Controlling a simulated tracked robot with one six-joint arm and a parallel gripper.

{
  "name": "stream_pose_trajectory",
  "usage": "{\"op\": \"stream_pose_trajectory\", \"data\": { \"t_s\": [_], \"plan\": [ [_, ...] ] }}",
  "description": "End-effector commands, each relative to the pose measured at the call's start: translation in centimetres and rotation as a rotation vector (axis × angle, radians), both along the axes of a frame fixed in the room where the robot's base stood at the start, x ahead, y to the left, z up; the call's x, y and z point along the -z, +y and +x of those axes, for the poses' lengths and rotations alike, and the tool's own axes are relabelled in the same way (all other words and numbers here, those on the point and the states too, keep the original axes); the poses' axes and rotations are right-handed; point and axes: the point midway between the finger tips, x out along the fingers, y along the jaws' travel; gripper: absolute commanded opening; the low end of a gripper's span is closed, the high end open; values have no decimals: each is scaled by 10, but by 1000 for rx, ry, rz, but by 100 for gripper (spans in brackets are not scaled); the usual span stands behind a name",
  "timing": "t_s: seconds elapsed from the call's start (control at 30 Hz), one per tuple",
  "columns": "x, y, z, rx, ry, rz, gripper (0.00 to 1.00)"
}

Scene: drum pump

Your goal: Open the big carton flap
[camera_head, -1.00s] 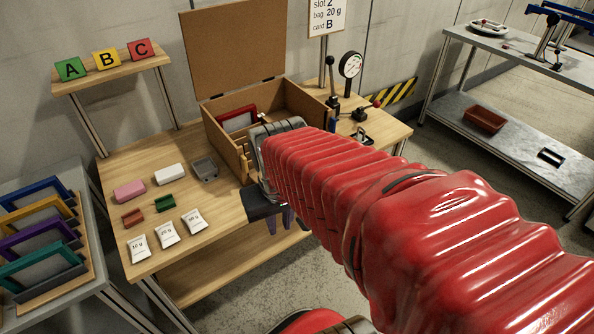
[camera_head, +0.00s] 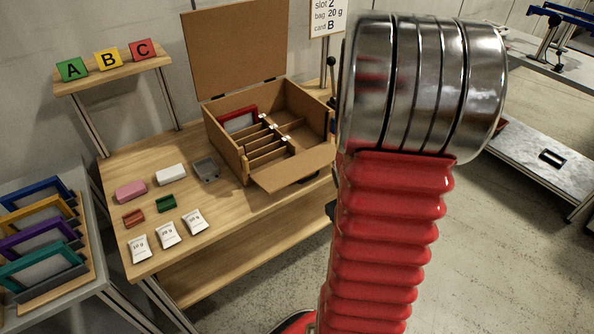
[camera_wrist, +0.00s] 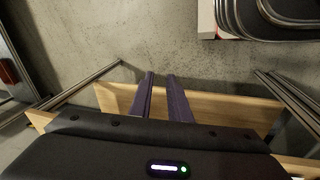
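The brown carton (camera_head: 229,146) stands on the wooden table in the head view. Its big flap (camera_head: 236,50) stands upright at the back, leaning slightly backward. A smaller front flap (camera_head: 292,169) is folded outward over the table's front edge. The carton's inside shows, with a red-framed panel (camera_head: 239,120) and several slotted dividers (camera_head: 266,146). My gripper (camera_wrist: 161,76) shows in the wrist view as two purple fingers with a gap between them, holding nothing. It is clear of the flaps, facing the table edge and floor. My arm hides it in the head view.
Pink (camera_head: 131,191) and white (camera_head: 171,174) blocks, a grey tray (camera_head: 205,169) and several small bags (camera_head: 167,235) lie left of the carton. A rack of coloured frames (camera_head: 40,235) is at far left. A metal shelf (camera_head: 548,170) stands at right, with open floor between.

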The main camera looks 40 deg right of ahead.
Motion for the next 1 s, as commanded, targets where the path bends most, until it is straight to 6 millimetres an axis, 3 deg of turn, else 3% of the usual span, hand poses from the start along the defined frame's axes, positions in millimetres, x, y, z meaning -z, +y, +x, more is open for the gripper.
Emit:
{"op": "stream_pose_trajectory", "data": {
  "t_s": [0.2, 0.5, 0.8, 1.0],
  "plan": [
    [47, -35, -13, -121, -15, -23, 17],
    [106, -67, -20, -347, -94, -75, 17],
    [152, -77, -8, -642, -248, -188, 17],
    [161, -72, 14, -848, -383, -322, 17]
  ]
}}
